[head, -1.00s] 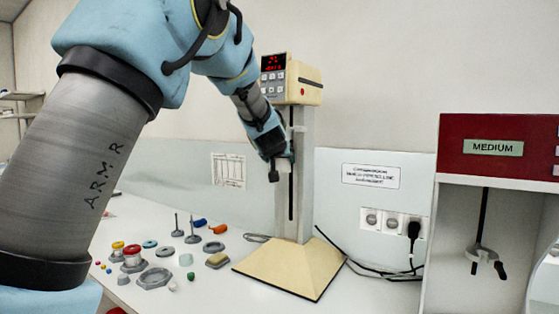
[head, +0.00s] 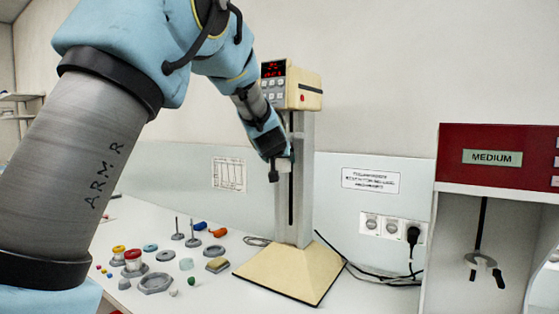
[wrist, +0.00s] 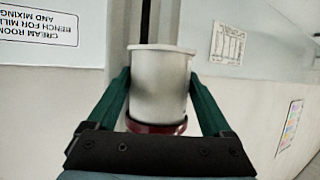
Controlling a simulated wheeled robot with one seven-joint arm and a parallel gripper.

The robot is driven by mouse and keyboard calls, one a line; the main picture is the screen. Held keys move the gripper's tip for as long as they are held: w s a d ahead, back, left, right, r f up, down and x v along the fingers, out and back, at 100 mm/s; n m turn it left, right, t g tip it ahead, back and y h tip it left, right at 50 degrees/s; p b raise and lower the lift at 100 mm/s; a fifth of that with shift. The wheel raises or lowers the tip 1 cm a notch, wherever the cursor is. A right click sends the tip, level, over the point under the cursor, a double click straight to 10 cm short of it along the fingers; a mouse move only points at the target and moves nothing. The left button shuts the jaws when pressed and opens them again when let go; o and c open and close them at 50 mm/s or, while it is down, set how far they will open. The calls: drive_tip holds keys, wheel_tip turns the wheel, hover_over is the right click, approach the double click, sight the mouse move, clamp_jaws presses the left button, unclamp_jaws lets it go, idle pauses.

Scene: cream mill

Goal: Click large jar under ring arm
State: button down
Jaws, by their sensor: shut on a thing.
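My gripper (wrist: 158,100) is shut on a white jar (wrist: 160,80) with a dark red end, its two green fingers on either side. In the head view my gripper (head: 279,168) is high in front of the column of the cream mixing machine (head: 300,200), well above its base. The jar is mostly hidden there. In the wrist view the machine's column and dark slot (wrist: 148,22) show behind the jar. I cannot make out the ring arm or tell whether the jar touches it.
Small jars, a grey hexagonal ring (head: 156,283), stirrers and coloured bits lie on the bench left of the machine. Black cables (head: 370,272) run to wall sockets (head: 391,226) on the right. A red cabinet labelled MEDIUM (head: 490,157) stands at the far right.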

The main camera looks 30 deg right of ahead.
drive_tip(key=shift+r+p, duration=0.7)
drive_tip(key=shift+p, duration=0.05)
idle(1.3)
unclamp_jaws()
drive_tip(key=shift+p+v, duration=0.5)
drive_tip(key=shift+v, duration=0.9)
drive_tip(key=v, duration=0.6)
drive_tip(key=shift+a+f, duration=0.1)
